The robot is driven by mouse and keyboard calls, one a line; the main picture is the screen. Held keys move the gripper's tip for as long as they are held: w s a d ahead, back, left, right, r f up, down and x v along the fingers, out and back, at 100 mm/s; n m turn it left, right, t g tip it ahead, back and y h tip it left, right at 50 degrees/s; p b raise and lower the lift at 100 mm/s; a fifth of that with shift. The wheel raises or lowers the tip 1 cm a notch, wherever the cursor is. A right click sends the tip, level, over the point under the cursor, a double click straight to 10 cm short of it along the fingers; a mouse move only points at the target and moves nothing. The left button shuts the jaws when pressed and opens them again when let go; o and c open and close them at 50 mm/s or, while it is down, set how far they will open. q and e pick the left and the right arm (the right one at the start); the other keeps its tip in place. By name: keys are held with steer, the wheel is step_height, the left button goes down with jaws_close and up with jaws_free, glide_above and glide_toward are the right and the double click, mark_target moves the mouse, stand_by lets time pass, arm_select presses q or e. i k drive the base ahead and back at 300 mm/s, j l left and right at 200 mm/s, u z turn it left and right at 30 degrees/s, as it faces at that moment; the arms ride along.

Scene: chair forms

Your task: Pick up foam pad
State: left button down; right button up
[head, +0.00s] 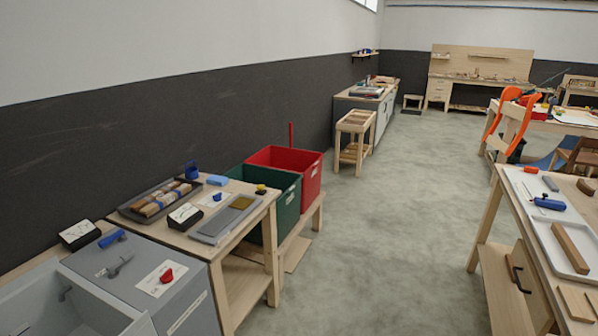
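I cannot tell for sure which thing is the foam pad. A small flat olive-brown pad (241,202) lies at the far end of a shallow grey tray (212,232) on the left wooden table. A small light blue block (218,180) lies near that table's back edge. Neither of my grippers is in view.
The left wooden table (185,240) also holds a dark tray of rolls (160,198). Green (280,213) and red (306,172) bins stand past it. A grey cabinet (150,270) is nearest. A workbench (540,230) stands at right. The floor between (390,210) is clear.

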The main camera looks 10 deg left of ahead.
mark_target(215, 181)
steer(key=i+l+z, duration=0.25)
steer(key=i, duration=0.35)
steer(key=i+z, duration=0.25)
steer(key=i, duration=1.95)
steer(key=i+l+u, duration=0.1)
steer(key=i, duration=1.6)
steer(key=u, duration=0.4)
steer(key=i+u, duration=0.1)
steer(key=u, duration=0.3)
steer(key=l+u, duration=0.1)
steer(key=u, duration=0.25)
steer(key=i+l+u, duration=0.1)
steer(key=u, duration=0.3)
